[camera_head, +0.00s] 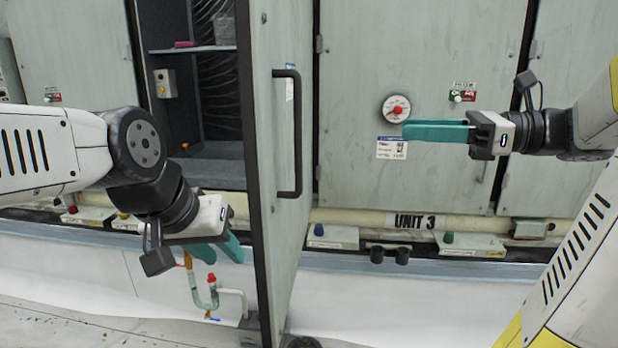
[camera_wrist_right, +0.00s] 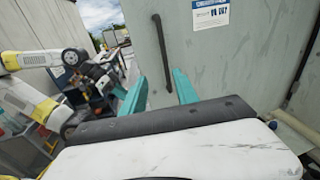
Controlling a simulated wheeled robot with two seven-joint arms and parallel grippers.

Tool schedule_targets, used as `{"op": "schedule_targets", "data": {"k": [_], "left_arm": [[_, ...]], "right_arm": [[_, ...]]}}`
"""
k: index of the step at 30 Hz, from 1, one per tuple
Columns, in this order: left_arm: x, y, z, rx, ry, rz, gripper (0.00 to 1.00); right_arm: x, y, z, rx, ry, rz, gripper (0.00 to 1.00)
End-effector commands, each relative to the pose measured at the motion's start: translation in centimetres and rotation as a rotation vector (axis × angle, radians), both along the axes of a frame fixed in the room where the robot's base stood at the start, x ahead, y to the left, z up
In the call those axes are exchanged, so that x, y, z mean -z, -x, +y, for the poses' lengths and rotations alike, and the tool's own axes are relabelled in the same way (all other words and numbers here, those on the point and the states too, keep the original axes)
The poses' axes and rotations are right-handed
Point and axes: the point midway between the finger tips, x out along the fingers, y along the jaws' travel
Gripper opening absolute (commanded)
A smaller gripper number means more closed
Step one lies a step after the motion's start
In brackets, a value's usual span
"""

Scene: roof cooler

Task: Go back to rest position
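My left gripper (camera_head: 222,250) hangs low at the left in the head view, in front of the open cabinet and left of the open door (camera_head: 277,150). Its two teal fingers show apart, with nothing between them. My right gripper (camera_head: 408,131) is at the right in the head view, its teal fingers pointing left in front of a closed panel. The fingers overlap there. In the right wrist view the fingers (camera_wrist_right: 158,90) stand apart and empty, with a dark door handle (camera_wrist_right: 162,52) beyond them.
The door's black handle (camera_head: 296,132) faces right. A pipe marked UNIT 3 (camera_head: 465,222) runs below. A small valve pipe (camera_head: 203,292) is under the left gripper.

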Motion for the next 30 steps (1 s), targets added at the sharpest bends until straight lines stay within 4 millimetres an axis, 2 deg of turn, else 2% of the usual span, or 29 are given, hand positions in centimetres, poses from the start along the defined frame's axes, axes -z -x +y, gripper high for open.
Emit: {"op": "schedule_targets", "data": {"k": [8, 11, 17, 20, 24, 27, 30], "left_arm": [[0.0, 0.0, 0.0, -0.001, 0.001, 0.000, 0.35], [0.0, 0.0, 0.0, -0.001, 0.001, 0.000, 0.35], [0.0, 0.0, 0.0, -0.001, 0.001, 0.000, 0.35], [0.0, 0.0, 0.0, -0.001, 0.001, 0.000, 0.35], [0.0, 0.0, 0.0, -0.001, 0.001, 0.000, 0.35], [0.0, 0.0, 0.0, -0.001, 0.001, 0.000, 0.35], [0.0, 0.0, 0.0, -0.001, 0.001, 0.000, 0.35]], "right_arm": [[3.2, 1.9, 3.3, -0.068, 0.201, -0.094, 0.36], [5.1, 3.1, 4.8, -0.113, 0.322, -0.161, 0.36], [10.4, 6.2, 7.1, -0.266, 0.662, -0.392, 0.36], [13.6, 7.9, 7.3, -0.395, 0.898, -0.591, 0.36], [17.4, 9.2, 6.2, -0.651, 1.287, -0.989, 0.36], [18.2, 8.9, 5.1, -0.812, 1.498, -1.236, 0.36], [18.2, 8.5, 4.6, -0.918, 1.623, -1.394, 0.36]]}}
